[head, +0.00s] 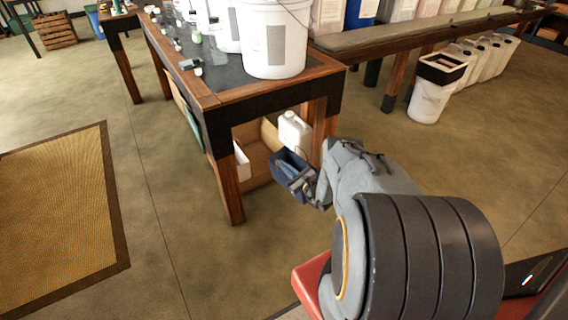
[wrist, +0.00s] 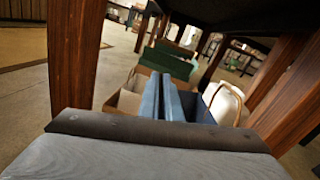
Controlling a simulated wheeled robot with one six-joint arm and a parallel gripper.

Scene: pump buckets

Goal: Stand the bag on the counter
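A dark blue bag (head: 292,162) is low beneath the wooden table (head: 215,99), near its front leg. In the wrist view, dark blue sides (wrist: 188,106) and a thin tan handle loop (wrist: 213,88) show past the grey edge of my gripper's body. My gripper (head: 290,172) is low at the bag, touching or almost touching it. The tabletop above holds a large white bucket (head: 275,45).
A white jug (head: 294,130) and an open cardboard box (head: 260,160) are under the table beside the bag. Table legs (head: 229,188) stand close on both sides of my gripper in the wrist view. A white bin (head: 430,103) stands at right.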

